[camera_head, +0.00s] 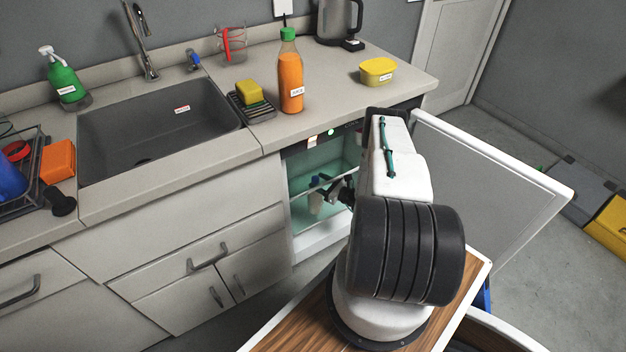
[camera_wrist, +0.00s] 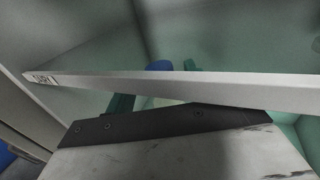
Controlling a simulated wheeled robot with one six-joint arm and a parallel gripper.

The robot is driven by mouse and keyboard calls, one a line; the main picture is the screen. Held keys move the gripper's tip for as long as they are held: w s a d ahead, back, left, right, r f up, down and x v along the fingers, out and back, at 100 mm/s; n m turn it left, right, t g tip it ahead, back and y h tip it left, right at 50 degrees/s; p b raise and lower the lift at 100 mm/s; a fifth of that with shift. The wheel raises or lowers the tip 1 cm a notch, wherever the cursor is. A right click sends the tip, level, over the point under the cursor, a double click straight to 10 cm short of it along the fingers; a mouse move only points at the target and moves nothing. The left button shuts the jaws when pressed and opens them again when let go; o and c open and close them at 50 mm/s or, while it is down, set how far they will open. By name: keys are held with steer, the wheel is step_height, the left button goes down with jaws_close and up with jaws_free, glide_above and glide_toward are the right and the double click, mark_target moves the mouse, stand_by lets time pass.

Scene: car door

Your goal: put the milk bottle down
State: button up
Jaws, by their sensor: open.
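A small white bottle (camera_head: 315,203) with a blue cap, likely the milk bottle, stands inside the open fridge (camera_head: 305,168) in the head view, below the shelf edge. My gripper (camera_head: 334,190) reaches into the fridge just right of the bottle. It is open, but its fingertips are small and partly hidden by my arm. In the wrist view, a blue piece (camera_wrist: 159,65), probably the cap, shows behind a pale shelf edge (camera_wrist: 190,86). I cannot tell whether the fingers touch the bottle.
The fridge door (camera_head: 500,180) stands open to the right of my arm. The shelf edge, with a label at its left end, lies close before the wrist camera. The counter above holds an orange bottle (camera_head: 291,80), a yellow tub (camera_head: 377,71) and a sink (camera_head: 160,125).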

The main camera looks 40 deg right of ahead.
steer(key=s+d, duration=0.1)
steer(key=s, duration=0.6)
steer(key=shift+s+d, duration=0.15)
steer(key=shift+s, duration=0.25)
